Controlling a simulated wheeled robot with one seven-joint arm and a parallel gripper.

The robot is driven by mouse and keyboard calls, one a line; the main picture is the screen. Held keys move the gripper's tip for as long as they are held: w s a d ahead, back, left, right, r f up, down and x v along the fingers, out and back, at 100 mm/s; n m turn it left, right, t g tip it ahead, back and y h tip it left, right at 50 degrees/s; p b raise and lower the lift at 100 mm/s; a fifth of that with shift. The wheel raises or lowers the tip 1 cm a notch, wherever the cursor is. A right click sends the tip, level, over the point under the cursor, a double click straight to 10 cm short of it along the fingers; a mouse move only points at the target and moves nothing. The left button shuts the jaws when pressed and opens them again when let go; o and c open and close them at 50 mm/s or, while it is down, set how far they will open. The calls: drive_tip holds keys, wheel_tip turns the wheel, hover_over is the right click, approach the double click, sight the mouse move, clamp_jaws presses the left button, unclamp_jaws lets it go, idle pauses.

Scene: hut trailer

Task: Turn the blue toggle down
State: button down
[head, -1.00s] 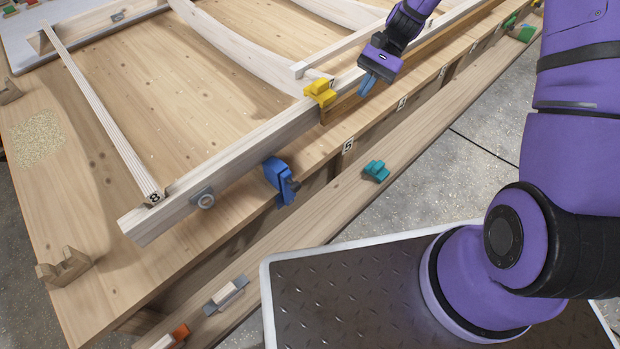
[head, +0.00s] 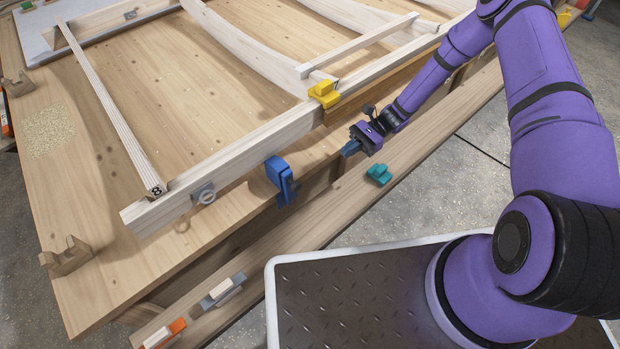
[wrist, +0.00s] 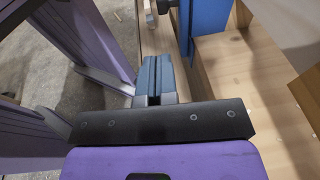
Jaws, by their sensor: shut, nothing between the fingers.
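The blue toggle (head: 281,181) is mounted on the side of the wooden frame rail at the table's front edge. Its lower part hangs below the rail. In the wrist view a blue block (wrist: 209,15), apparently the same toggle, shows at the top, ahead and slightly right of the fingers. My gripper (head: 350,148) is shut and empty, with blue fingers pointing left toward the toggle. A clear gap lies between them in the head view. The fingers also show in the wrist view (wrist: 153,75).
A yellow clamp (head: 324,94) sits on the rail above my gripper. A teal piece (head: 379,174) lies on the lower plank (head: 330,214) just below my gripper.

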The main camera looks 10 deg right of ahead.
drive_tip(key=shift+s+a+f, duration=0.1)
drive_tip(key=shift+s+f, duration=0.05)
drive_tip(key=shift+f, duration=0.2)
drive_tip(key=x, duration=1.4)
drive_tip(key=shift+a+r, duration=0.1)
drive_tip(key=shift+a, duration=0.05)
